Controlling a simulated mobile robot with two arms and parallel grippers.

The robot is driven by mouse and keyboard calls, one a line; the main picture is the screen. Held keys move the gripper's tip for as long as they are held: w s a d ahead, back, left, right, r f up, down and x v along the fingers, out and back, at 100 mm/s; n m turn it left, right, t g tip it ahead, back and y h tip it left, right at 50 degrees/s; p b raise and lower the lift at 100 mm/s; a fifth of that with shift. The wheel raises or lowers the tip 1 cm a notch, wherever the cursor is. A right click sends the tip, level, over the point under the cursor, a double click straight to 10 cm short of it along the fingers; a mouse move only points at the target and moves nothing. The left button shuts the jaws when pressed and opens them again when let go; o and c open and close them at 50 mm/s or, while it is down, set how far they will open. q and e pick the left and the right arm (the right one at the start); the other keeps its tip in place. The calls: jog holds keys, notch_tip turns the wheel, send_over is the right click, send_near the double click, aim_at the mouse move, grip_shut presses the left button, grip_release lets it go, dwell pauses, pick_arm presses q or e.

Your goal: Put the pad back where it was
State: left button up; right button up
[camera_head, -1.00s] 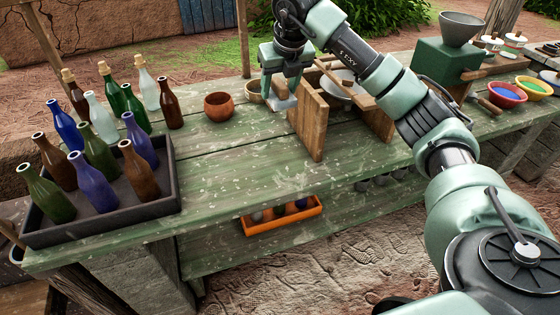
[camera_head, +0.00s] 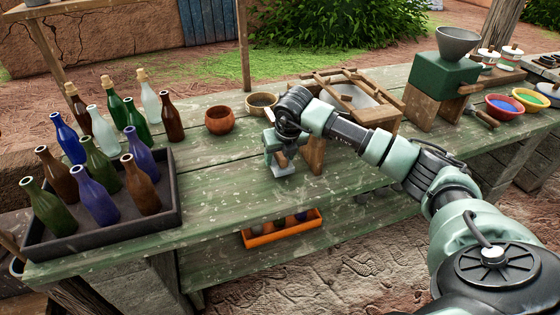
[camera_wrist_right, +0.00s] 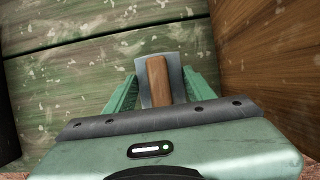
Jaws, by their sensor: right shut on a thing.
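The pad (camera_head: 283,171) shows in the head view as a small pale grey block under my right gripper (camera_head: 281,157), low at the table top, left of the wooden frame. I cannot tell whether it touches the table. In the right wrist view the pad (camera_wrist_right: 143,68) is a grey plate with a brown wooden handle, between the green fingers of my right gripper (camera_wrist_right: 158,88), which is shut on it. Green planks lie behind it and a wooden wall stands to the right. My left gripper is not in view.
The wooden frame box (camera_head: 388,104) stands beside my right arm. A small bowl (camera_head: 262,103) and a clay pot (camera_head: 219,120) stand behind the gripper. A dark tray (camera_head: 172,213) of bottles is at the left. The planks between tray and gripper are clear.

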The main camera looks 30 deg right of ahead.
jog(key=shift+f, duration=1.15)
jog(key=o, duration=1.2)
jog(key=shift+r, duration=0.1)
jog(key=v, duration=1.2)
jog(key=shift+b, duration=0.35)
